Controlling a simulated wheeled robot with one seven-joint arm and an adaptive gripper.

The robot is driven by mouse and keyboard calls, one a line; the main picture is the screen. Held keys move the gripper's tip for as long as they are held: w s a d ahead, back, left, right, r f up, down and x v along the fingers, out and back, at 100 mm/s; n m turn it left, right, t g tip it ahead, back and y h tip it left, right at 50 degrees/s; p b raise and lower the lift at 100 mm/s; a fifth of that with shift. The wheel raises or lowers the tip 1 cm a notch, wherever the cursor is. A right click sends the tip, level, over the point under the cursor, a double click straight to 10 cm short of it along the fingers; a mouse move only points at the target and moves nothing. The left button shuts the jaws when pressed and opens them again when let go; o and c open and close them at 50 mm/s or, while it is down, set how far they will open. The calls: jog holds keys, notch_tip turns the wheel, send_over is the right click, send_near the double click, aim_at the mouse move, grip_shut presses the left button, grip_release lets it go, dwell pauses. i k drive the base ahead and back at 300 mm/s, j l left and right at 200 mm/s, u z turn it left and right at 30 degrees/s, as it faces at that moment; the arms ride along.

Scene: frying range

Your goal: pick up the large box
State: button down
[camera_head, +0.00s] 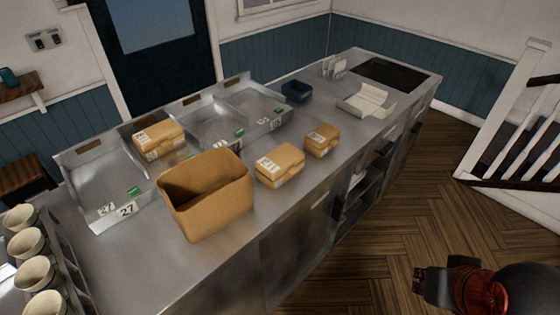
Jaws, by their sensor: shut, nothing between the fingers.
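Three closed tan cartons with white labels are in view. One carton (280,166) stands on the steel counter right of the open brown bag. A smaller carton (322,140) stands just beyond it to the right. Another carton (158,140) sits in a steel tray at the back left and looks about as big as the first. The labels are too small to read, so I cannot tell for sure which is the large box. My gripper (419,284) is at the lower right, over the wooden floor, away from the counter and all cartons. It is shut and empty.
An open, tall-sided brown bag (225,207) stands at the counter's front. Steel trays (107,178) line the back, with number cards. Pale cups (27,243) stand at left. A dark blue tub (296,91) and an open white carton (366,106) stand farther right. White stair railings (513,112) are at right.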

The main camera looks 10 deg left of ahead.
aim_at(272, 184)
jog(key=i+j, duration=0.1)
jog(key=i, duration=0.3)
jog(key=i+u, duration=0.75)
jog(key=u, duration=1.15)
